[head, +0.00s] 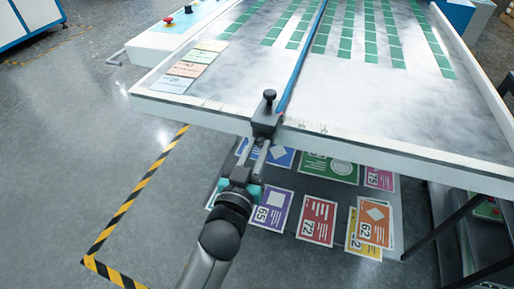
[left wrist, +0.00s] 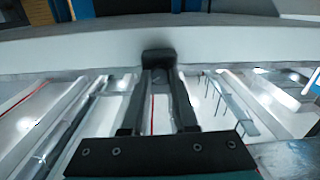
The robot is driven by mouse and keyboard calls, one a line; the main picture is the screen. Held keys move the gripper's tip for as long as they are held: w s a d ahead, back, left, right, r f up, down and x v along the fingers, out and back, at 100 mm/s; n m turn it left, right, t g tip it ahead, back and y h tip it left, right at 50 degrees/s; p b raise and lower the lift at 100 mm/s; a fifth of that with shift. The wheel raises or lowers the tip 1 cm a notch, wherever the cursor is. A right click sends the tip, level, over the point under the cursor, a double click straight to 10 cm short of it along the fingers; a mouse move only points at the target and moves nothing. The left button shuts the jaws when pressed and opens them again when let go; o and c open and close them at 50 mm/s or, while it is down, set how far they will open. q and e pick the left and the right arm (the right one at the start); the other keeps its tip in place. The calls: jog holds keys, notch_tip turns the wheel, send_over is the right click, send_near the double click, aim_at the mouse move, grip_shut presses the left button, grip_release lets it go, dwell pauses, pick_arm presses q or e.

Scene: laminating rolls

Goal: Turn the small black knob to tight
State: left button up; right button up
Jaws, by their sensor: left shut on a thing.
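A black block (head: 266,119) sits at the front edge of the white table, at the near end of a blue rail. A short black post with a round top (head: 269,96) stands on the block. My left gripper (head: 262,141) reaches up from below to the front of the block. Its fingers are shut on a small dark piece there, which I take for the small black knob. In the left wrist view the fingers (left wrist: 158,78) meet at the dark block (left wrist: 158,57) against the white table edge. The fingers mostly hide the knob, so its turn angle cannot be told. My right gripper is not in view.
The white table (head: 380,133) carries rows of green labels and several coloured cards (head: 190,69). A lower shelf (head: 300,195) holds several bright printed sheets. A white side unit with a red button (head: 168,20) stands at upper left. Floor at left is clear, with striped tape (head: 135,200).

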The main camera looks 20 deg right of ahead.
pick_arm(q)
grip_shut()
